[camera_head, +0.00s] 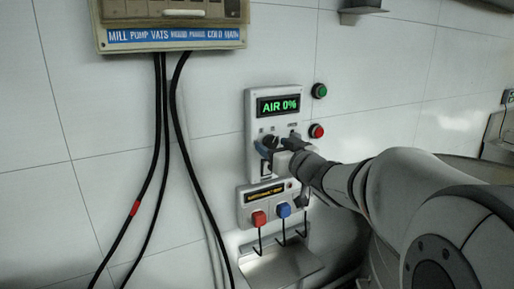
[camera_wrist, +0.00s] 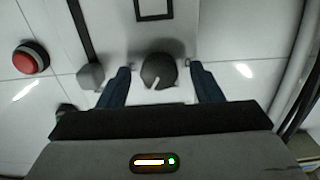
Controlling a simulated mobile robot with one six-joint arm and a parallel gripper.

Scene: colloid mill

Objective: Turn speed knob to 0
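The speed knob (camera_wrist: 158,72) is a dark round knob with a pale pointer mark, seen in the wrist view on the pale control panel. My gripper (camera_wrist: 160,76) is open. Its two blue fingers lie one on each side of the knob, with a visible gap on both sides. In the head view my gripper (camera_head: 277,147) is at the lower half of the panel (camera_head: 258,121) and partly hides the controls there. A dark knob (camera_head: 269,140) shows just above the fingers.
A grey lever-like control (camera_wrist: 90,76) sits close beside one finger. A red button (camera_head: 317,131) and a green button (camera_head: 320,90) are right of the panel. Black cables (camera_head: 158,150) hang at left.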

